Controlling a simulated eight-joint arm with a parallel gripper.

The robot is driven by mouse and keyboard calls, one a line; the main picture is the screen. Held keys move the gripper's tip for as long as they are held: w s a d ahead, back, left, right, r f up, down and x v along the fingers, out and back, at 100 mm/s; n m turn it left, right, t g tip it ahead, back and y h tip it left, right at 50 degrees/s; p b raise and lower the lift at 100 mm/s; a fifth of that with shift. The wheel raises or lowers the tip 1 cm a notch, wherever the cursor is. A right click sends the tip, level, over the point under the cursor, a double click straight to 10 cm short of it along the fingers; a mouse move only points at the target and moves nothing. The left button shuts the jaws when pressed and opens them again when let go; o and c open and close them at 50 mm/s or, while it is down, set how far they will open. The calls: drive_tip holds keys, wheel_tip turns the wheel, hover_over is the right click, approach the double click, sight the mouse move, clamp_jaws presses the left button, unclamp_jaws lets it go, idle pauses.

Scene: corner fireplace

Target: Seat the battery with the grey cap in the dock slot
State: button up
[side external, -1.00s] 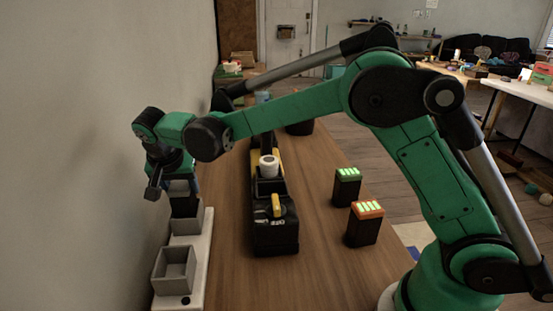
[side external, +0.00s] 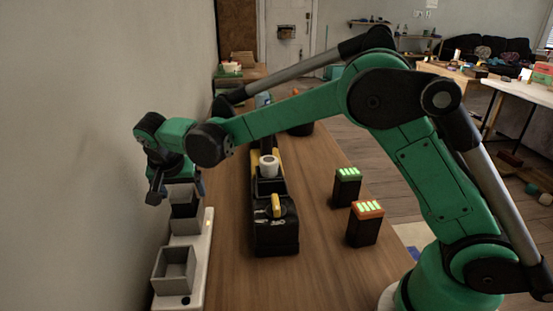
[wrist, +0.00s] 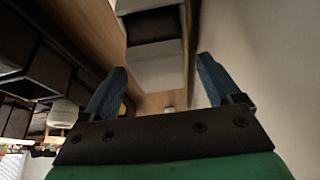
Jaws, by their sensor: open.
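The dock (side external: 196,264) is a white strip along the wall with open grey box-shaped slots. The front slot (side external: 174,268) is empty. The battery with the grey cap (side external: 182,190) stands upright in the slot behind it (side external: 186,224), its dark body (side external: 184,209) showing above the rim. A small yellowish light glows on the dock beside that slot. My gripper (side external: 186,182) is at the cap, partly hidden by my wrist. In the wrist view its blue fingers (wrist: 158,85) are spread apart, with grey and dark surfaces beyond them. How deep the battery sits is hard to tell.
Two dark batteries, one green-topped (side external: 347,188) and one orange-topped (side external: 364,224), stand further right. The wall is close on the left.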

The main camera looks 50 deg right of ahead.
drive_tip(key=v, duration=1)
drive_tip(key=s+d+f+n+t+y, duration=0.1)
drive_tip(key=s+d+n, duration=0.2)
drive_tip(key=s, duration=0.2)
drive_tip(key=s+d+f+n+t+y, duration=0.1)
drive_tip(key=s+d+n, duration=0.1)
drive_tip(key=s, duration=0.3)
drive_tip(key=s+d+f+n+t+y, duration=0.1)
drive_tip(key=s+d+n, duration=0.2)
drive_tip(key=s+d, duration=0.2)
drive_tip(key=shift+s+f+n+t, duration=0.15)
drive_tip(key=shift+f+n+t, duration=0.1)
drive_tip(key=shift+n+t, duration=0.05)
drive_tip(key=shift+s+f, duration=0.25)
drive_tip(key=shift+f, duration=0.05)
